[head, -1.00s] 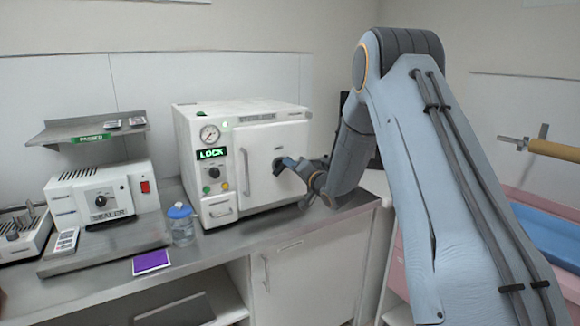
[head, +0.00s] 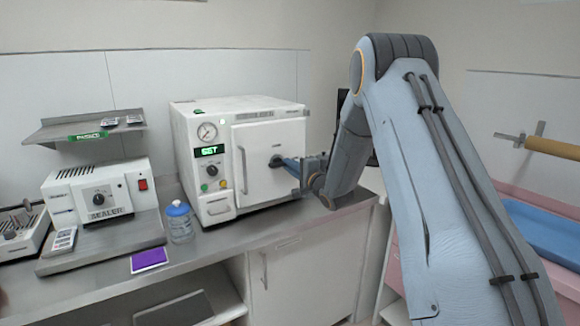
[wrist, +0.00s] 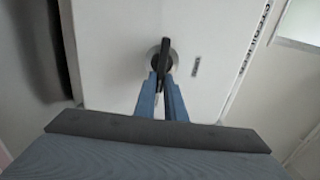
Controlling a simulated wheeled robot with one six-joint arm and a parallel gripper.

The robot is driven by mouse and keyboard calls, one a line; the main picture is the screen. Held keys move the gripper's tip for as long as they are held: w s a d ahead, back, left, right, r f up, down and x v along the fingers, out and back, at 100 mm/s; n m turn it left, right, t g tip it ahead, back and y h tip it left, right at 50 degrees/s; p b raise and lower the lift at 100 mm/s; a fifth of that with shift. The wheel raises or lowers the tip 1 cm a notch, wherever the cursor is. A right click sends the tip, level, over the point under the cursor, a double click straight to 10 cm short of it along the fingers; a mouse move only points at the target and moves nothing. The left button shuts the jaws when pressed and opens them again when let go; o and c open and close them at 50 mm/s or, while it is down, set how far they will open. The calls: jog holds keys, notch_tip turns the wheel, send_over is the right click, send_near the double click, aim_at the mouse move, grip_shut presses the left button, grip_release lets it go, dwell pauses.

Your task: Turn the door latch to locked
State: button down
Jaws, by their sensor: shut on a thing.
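The white sterilizer (head: 262,155) stands on the counter with its door shut. Its door latch (head: 276,161) is a black handle on a round base, mostly hidden by my gripper in the head view. In the wrist view the black latch (wrist: 165,52) points nearly along the fingers. My gripper (wrist: 162,80) is shut on the near end of the latch, with a blue finger on each side. In the head view my gripper (head: 285,162) reaches the door from the right. The small green display (head: 209,150) seems to read "SET".
A blue-capped bottle (head: 179,222) stands left of the sterilizer. A purple card (head: 149,260) lies near the counter's front edge. A sealer (head: 98,195) sits further left, below a metal shelf (head: 88,131). The counter in front of the sterilizer is clear.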

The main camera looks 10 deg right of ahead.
dwell(0.5)
jog(key=c, duration=1.8)
grip_release()
jog(key=shift+b+v, duration=1.05)
jog(key=shift+v, duration=2.85)
